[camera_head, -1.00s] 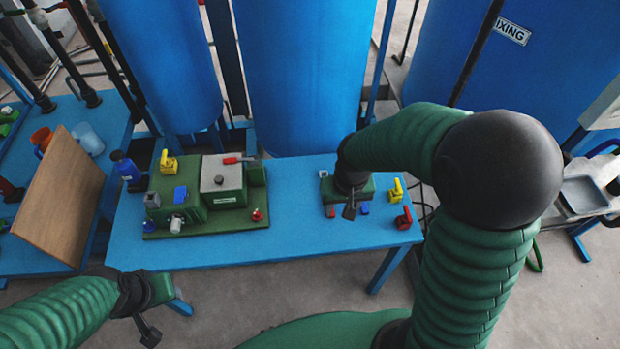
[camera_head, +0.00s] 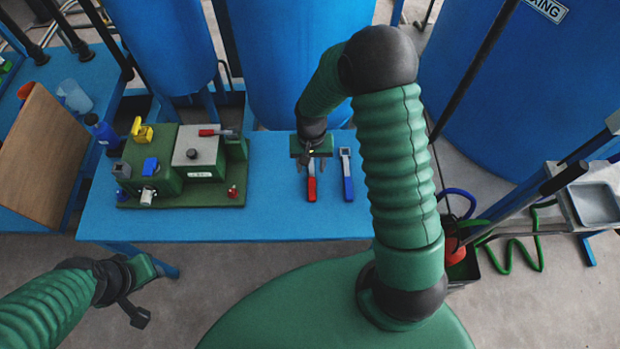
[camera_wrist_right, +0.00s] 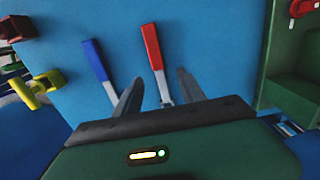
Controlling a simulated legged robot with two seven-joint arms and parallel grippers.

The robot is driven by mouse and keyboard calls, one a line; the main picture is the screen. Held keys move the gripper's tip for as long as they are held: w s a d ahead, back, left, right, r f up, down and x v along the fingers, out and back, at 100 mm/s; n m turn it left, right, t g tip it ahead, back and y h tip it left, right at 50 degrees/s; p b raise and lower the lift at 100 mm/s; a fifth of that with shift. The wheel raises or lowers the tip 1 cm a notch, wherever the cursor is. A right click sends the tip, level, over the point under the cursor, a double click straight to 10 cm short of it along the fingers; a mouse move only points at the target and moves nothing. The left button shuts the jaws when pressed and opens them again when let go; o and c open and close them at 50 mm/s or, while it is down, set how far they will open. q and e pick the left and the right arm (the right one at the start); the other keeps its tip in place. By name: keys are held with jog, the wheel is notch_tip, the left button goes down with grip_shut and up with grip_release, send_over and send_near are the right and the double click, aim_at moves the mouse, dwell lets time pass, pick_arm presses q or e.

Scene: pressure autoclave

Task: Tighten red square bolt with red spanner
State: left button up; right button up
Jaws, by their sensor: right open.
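The red spanner (camera_head: 311,186) lies on the blue table. My right gripper (camera_head: 313,178) is just above it, pointing down and open. In the right wrist view the red spanner (camera_wrist_right: 152,46) runs between the two spread fingers (camera_wrist_right: 158,88), its grey head partly hidden by the gripper body. A blue spanner (camera_head: 347,176) lies to the right of it in the head view. A small red fitting (camera_head: 233,191), perhaps the red bolt, stands on the green autoclave base; its shape is too small to tell.
The green autoclave unit (camera_head: 165,188) takes up the table's left side, with a red-handled lever (camera_head: 215,132) on top. A blue bottle (camera_head: 102,130) stands beside it. The right wrist view shows a yellow valve (camera_wrist_right: 45,84) and a red one (camera_wrist_right: 14,28). The table's front strip is clear.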

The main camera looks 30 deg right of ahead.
aim_at(311, 178)
jog(key=f, duration=0.1)
jog(key=d+f, duration=0.1)
jog(key=shift+s+d+f, duration=0.25)
jog(key=shift+f, duration=0.15)
jog(key=shift+s+a+f, duration=0.1)
jog(key=shift+a+f, duration=0.05)
jog(key=shift+f, duration=0.65)
jog(key=shift+w+a+f, duration=0.1)
jog(key=shift+a+f, duration=0.1)
jog(key=shift+a, duration=0.35)
jog(key=shift+w+a+f, duration=0.1)
jog(key=shift+a+f, duration=0.05)
jog(key=shift+a, duration=0.4)
jog(key=shift+s+d+f, duration=0.1)
jog(key=shift+d, duration=0.35)
jog(key=c, duration=0.5)
jog(key=shift+d+f, duration=0.1)
jog(key=shift+d, duration=0.3)
jog(key=c, duration=0.5)
jog(key=shift+a, duration=0.25)
grip_shut()
jog(key=shift+a+r, duration=0.2)
jog(key=shift+a, duration=0.15)
pick_arm(q)
jog(key=shift+s+f, duration=0.1)
